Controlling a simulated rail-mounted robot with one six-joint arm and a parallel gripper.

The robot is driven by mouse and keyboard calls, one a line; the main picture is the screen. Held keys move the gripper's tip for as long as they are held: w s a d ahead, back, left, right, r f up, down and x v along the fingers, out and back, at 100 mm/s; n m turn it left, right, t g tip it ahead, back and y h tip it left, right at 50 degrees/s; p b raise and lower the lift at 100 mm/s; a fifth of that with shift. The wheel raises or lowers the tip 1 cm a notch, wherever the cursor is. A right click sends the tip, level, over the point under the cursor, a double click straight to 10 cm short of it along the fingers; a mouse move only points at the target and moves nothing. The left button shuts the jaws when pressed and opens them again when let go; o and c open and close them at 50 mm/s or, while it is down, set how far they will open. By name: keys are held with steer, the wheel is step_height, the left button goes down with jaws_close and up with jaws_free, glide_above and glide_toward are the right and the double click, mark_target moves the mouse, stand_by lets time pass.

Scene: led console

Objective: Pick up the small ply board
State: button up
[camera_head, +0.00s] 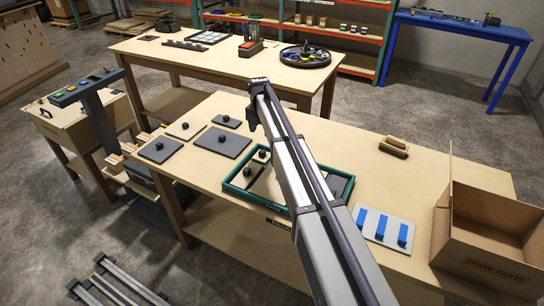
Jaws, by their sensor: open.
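A light ply board (179,132) with a black knob lies on the near workbench, among dark grey boards, to the left of my gripper. A teal-rimmed tray (228,184) right of the boards holds smaller pieces, including a light ply piece with a black knob (261,155). My arm hides part of the tray. I cannot tell which of these light pieces is the small ply board. My gripper (252,121) hangs from the arm's end above the bench, beyond the tray. It is open, and no board shows in it.
Dark boards (231,147) with knobs lie beside the ply board. A cardboard box (490,225) and a pale panel with blue bars (371,231) are at the right. Brown blocks (394,147) lie farther back. Bench between the tray and blocks is mostly clear.

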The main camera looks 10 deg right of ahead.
steer(key=b, duration=0.6)
glide_above(262, 152)
steer(key=f, duration=0.6)
steer(key=shift+w, duration=0.35)
steer(key=f+b, duration=0.5)
steer(key=shift+s+f, duration=0.15)
steer(key=shift+s, duration=0.05)
steer(key=shift+r, duration=0.25)
steer(key=shift+c, duration=0.2)
steer(key=c, duration=1)
steer(key=shift+o, duration=0.2)
